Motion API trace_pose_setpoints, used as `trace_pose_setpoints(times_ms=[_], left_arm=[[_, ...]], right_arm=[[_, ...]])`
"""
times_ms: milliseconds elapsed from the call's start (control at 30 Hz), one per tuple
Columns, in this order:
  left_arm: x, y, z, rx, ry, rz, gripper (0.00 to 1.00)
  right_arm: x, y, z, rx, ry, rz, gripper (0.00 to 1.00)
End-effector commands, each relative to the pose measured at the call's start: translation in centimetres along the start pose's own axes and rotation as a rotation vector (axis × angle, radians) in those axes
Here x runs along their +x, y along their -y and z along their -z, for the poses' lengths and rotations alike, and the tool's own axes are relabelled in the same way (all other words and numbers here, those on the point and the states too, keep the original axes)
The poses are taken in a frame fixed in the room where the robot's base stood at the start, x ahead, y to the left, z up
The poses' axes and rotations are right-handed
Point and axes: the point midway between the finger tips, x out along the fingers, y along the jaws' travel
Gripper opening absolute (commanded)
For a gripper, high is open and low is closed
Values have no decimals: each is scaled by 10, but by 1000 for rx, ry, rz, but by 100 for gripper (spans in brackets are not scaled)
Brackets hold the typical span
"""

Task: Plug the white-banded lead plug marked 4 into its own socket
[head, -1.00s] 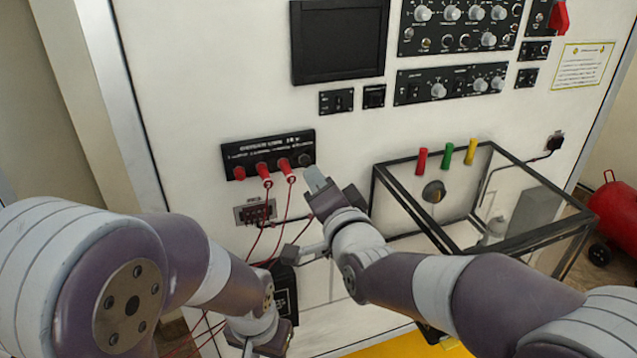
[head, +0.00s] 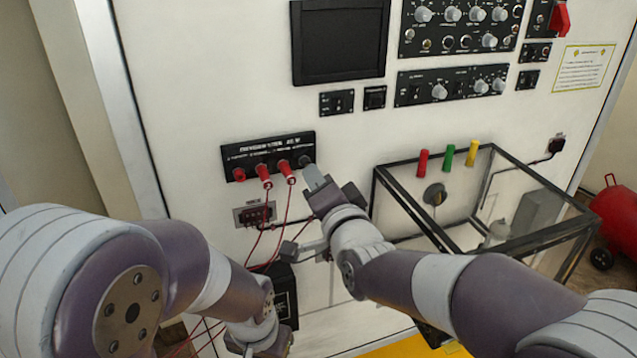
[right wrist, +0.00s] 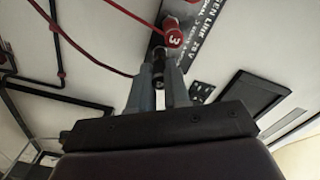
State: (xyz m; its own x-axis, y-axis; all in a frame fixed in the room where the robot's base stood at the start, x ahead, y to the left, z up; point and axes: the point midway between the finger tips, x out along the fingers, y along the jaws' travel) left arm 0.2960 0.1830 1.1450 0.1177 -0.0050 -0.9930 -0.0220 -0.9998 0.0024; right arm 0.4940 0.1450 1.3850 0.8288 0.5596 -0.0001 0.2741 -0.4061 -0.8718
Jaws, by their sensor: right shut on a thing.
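My right gripper (head: 311,173) is at the right end of the black socket strip (head: 250,149), close to its rightmost socket (head: 306,160). In the right wrist view the gripper (right wrist: 158,82) is shut on a dark plug (right wrist: 158,68), with a red lead running off left. Its white band and number cannot be made out. Its tip is close to the strip; I cannot tell whether it is in the socket. A red plug marked 3 (right wrist: 173,37) sits beside it. My left gripper (head: 268,340) is low, and its jaws are unclear.
Red plugs (head: 263,171) fill the strip's other sockets, their leads hanging down. A small connector panel (head: 254,214) is below. A black-framed clear box (head: 375,195) stands right of my right gripper. A dark screen (head: 340,40) is above.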

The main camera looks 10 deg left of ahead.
Motion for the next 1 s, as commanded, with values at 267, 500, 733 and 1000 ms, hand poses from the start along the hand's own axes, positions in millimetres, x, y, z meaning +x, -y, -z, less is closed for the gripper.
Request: trace_pose_setpoints(times_ms=[267, 500, 733, 1000], left_arm=[[0, 0, 0, 0, 0, 0, 36], [1, 0, 0, 0, 0, 0, 36], [1, 0, 0, 0, 0, 0, 36], [1, 0, 0, 0, 0, 0, 36]], right_arm=[[6, 0, 0, 0, 0, 0, 0], [10, 0, 0, 0, 0, 0, 0], [15, 0, 0, 0, -1, 1, 0], [18, 1, 1, 0, -1, 2, 46]])
